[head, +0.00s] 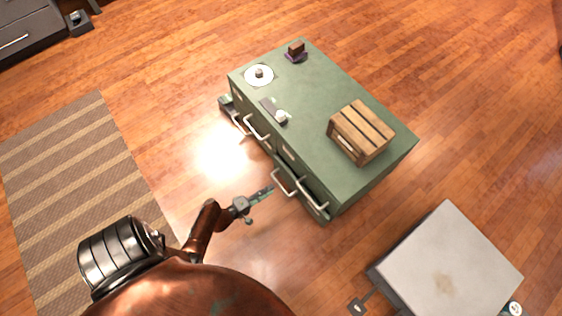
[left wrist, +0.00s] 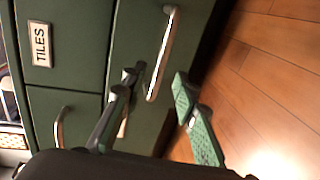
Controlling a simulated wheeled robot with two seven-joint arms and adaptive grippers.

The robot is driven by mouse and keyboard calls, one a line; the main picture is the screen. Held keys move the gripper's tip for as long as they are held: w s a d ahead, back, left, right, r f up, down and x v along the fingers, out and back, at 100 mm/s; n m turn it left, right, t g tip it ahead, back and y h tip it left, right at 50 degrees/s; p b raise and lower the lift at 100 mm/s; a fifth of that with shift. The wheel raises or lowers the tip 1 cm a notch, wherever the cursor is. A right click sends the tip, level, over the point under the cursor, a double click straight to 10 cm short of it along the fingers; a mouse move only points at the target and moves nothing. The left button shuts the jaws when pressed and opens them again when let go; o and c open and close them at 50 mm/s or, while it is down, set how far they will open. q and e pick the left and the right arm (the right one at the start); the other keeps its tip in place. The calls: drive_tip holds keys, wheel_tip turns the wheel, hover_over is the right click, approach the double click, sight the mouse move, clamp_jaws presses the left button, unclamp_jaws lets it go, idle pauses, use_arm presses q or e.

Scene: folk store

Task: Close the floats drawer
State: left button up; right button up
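A green cabinet (head: 340,105) stands on the wood floor in the head view, with pale bar handles along its left-hand side. One drawer (head: 318,200) at the near end appears pulled out. No label reading floats is legible. My left gripper (head: 262,193) is close to the handles at the near end. In the left wrist view my left gripper (left wrist: 156,82) is open, with its fingertips on either side of the lower end of a bar handle (left wrist: 163,55) on a green front. I cannot tell whether they touch it. My right gripper is not in view.
A tiles label (left wrist: 40,44) and another handle (left wrist: 59,127) show on neighbouring fronts. A wooden crate (head: 345,145) and small items stand on the cabinet top. A grey box (head: 450,255) stands at the lower right. A striped rug (head: 75,165) lies left; the floor between is clear.

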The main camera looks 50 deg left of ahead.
sight(279, 184)
use_arm(q)
drive_tip(key=shift+b+x, duration=0.8)
drive_tip(key=shift+x, duration=2.5)
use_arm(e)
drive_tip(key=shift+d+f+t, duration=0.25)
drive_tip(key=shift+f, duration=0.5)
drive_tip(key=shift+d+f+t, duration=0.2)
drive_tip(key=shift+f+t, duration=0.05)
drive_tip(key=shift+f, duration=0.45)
use_arm(q)
drive_tip(key=shift+d, duration=0.15)
drive_tip(key=shift+c, duration=0.4)
clamp_jaws()
